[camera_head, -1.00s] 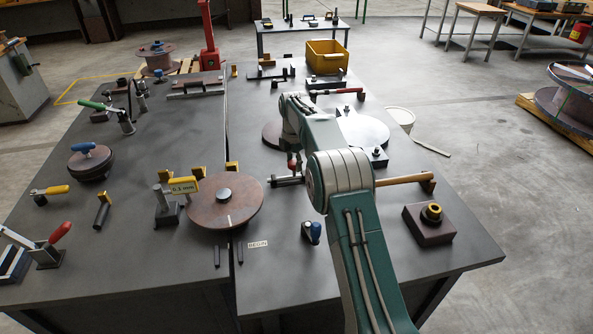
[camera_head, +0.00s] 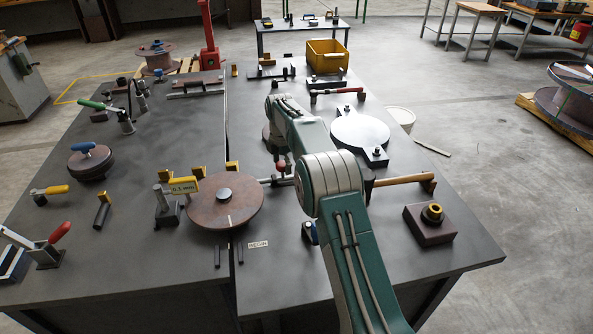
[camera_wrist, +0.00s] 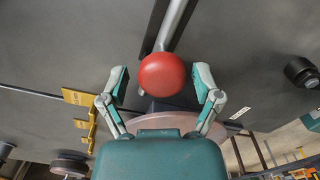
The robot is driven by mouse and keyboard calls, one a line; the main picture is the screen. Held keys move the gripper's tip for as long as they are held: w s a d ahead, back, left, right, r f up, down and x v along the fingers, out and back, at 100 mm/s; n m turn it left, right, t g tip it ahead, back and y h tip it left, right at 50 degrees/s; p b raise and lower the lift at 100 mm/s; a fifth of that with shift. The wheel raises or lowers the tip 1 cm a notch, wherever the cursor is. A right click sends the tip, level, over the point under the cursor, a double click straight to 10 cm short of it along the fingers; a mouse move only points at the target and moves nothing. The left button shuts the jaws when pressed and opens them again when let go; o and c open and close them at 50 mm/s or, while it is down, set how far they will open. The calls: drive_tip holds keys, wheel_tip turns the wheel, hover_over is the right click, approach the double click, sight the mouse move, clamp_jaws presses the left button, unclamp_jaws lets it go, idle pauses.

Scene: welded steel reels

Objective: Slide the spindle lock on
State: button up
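The spindle lock shows as a red ball knob (camera_head: 281,166) on a bar at the right side of the brown reel disc (camera_head: 213,210). In the wrist view the red knob (camera_wrist: 163,75) sits between the two fingers of my gripper (camera_wrist: 161,78). A grey rod (camera_wrist: 175,28) runs up from behind the knob. The fingers are spread on both sides of the knob, and a small gap shows at the left one. The disc edge (camera_wrist: 165,122) shows below, partly hidden by my gripper. My arm hides the gripper in the head view.
A yellow-tagged gauge (camera_head: 183,187) stands left of the disc. A wooden-handled tool (camera_head: 403,180) and a brown block with a brass ring (camera_head: 432,225) lie to the right. A pale round plate (camera_head: 360,135) and a yellow bin (camera_head: 327,56) are farther back.

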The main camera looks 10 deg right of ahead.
sight(283, 163)
drive_tip(key=shift+r, duration=0.2)
drive_tip(key=shift+r, duration=3.55)
drive_tip(key=shift+s+r, duration=0.1)
drive_tip(key=shift+r, duration=0.1)
drive_tip(key=s+d+r+m+t, duration=0.3)
drive_tip(key=s+r+m, duration=0.8)
drive_tip(key=s+r, duration=0.7)
drive_tip(key=s+f+m+t, duration=0.1)
drive_tip(key=s+m, duration=0.3)
drive_tip(key=s, duration=0.5)
drive_tip(key=s+d+f+m, duration=0.1)
drive_tip(key=s+f+m, duration=0.2)
drive_tip(key=s, duration=0.6)
drive_tip(key=s+f+m+t, duration=0.1)
drive_tip(key=s+f+m, duration=0.2)
drive_tip(key=s, duration=0.6)
drive_tip(key=shift+d+f+m+t, duration=0.3)
drive_tip(key=shift+f+m, duration=0.1)
drive_tip(key=shift+m, duration=0.4)
